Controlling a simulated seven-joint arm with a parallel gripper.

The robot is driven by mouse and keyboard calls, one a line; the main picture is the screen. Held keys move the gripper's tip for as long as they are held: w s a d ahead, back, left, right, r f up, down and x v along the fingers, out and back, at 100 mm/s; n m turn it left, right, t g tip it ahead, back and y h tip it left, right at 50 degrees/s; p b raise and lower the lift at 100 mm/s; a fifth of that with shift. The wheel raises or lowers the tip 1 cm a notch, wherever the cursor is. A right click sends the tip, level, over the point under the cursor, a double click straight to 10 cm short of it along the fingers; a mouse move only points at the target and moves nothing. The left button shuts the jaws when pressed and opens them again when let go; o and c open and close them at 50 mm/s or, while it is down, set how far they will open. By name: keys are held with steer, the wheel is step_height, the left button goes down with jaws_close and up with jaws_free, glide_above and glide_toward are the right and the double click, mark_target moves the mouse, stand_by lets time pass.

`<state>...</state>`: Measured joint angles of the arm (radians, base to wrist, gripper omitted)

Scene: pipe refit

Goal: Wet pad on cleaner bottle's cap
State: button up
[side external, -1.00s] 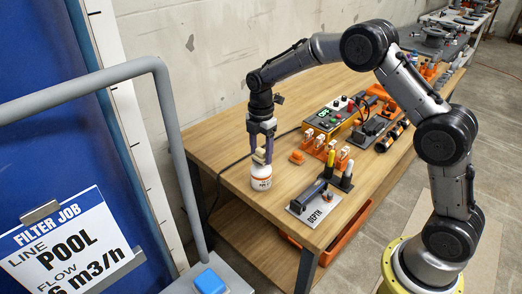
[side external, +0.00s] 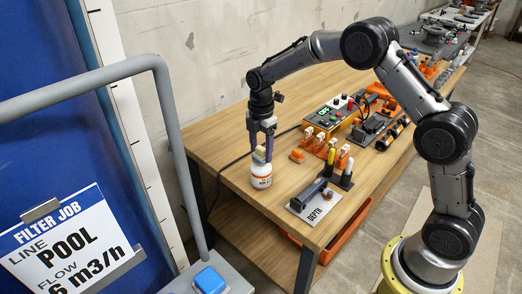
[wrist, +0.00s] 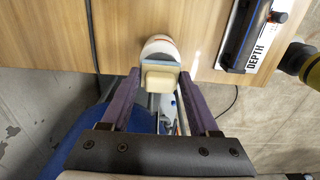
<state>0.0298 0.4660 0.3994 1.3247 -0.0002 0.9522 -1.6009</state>
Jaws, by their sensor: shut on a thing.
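The pad (wrist: 161,78) is a small cream block with a thin blue-grey layer on the side facing the bottle. My gripper (wrist: 160,76) is shut on it, with a purple finger on either side. The cleaner bottle (side external: 260,176) is white with an orange-red band and dark lettering, near the table's left end. The pad (side external: 259,155) is right at the bottle's top in the side view, and the cap is hidden. In the wrist view the bottle (wrist: 160,45) shows just beyond the pad. Whether they touch cannot be told.
The black depth tool on its white DEPTH plate (side external: 318,208) lies right of the bottle. Orange holders with markers (side external: 330,158), an orange block (side external: 297,155) and a control box (side external: 330,117) stand farther back. Bare wooden table (side external: 222,160) lies left of the bottle.

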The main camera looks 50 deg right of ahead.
mark_target(261, 149)
steer(key=shift+r, duration=3.3)
steer(key=shift+r, duration=0.1)
steer(key=shift+s+a+r, duration=0.1)
steer(key=shift+a+r, duration=0.1)
steer(key=shift+r, duration=0.1)
steer(key=shift+s+a+r+m, duration=0.15)
steer(key=shift+s+r+m, duration=0.05)
steer(key=shift+s+m, duration=0.1)
steer(key=m, duration=0.2)
steer(key=shift+s+a+r+m, duration=0.1)
steer(key=shift+s+r+m, duration=0.1)
steer(key=shift+s+m, duration=0.2)
steer(key=m, duration=0.6)
steer(key=s+m, duration=0.1)
steer(key=m, duration=0.5)
steer(key=s+m, duration=0.1)
steer(key=m, duration=0.5)
steer(key=shift+s+a, duration=0.25)
steer(key=shift+a, duration=0.05)
